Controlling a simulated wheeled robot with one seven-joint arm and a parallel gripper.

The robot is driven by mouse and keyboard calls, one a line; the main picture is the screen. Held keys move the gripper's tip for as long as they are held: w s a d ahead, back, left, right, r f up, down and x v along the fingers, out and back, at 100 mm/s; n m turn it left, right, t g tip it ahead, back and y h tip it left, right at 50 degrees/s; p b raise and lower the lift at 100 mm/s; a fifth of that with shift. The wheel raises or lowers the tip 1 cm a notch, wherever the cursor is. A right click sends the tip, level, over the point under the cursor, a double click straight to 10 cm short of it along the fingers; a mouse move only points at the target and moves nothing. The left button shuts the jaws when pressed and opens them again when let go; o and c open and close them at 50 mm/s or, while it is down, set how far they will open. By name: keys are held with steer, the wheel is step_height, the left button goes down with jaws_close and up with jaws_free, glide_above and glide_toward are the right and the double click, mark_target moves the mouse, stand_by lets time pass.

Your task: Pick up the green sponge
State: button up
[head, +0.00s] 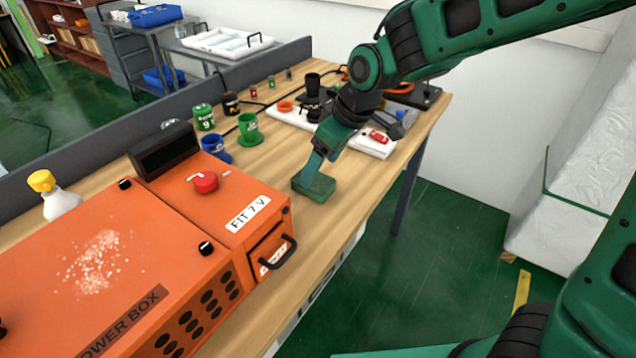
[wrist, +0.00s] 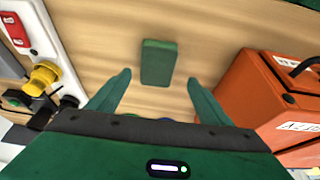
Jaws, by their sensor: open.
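The green sponge (head: 314,186) is a small dark green block on the wooden table, just right of the orange power box in the head view. In the wrist view the sponge (wrist: 158,63) lies flat on the wood, ahead of my fingertips and roughly centred between them. My gripper (wrist: 158,82) is open and empty, with a green finger on each side. In the head view my gripper (head: 314,168) is over the sponge and hides part of it; its height above the sponge is hard to tell there.
The orange power box (head: 150,260) has white grains on top and stands left of the sponge. A white panel (head: 372,146) with a red part lies behind my gripper. Bare wood surrounds the sponge.

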mark_target(315, 180)
steer(key=shift+x, duration=2.85)
steer(key=shift+w+d, duration=0.1)
steer(key=shift+w, duration=0.05)
steer(key=shift+f, duration=0.25)
steer(key=c, duration=1.2)
steer(key=shift+r, duration=0.1)
step_height(315, 180, up, 10)
steer(key=shift+r, duration=0.2)
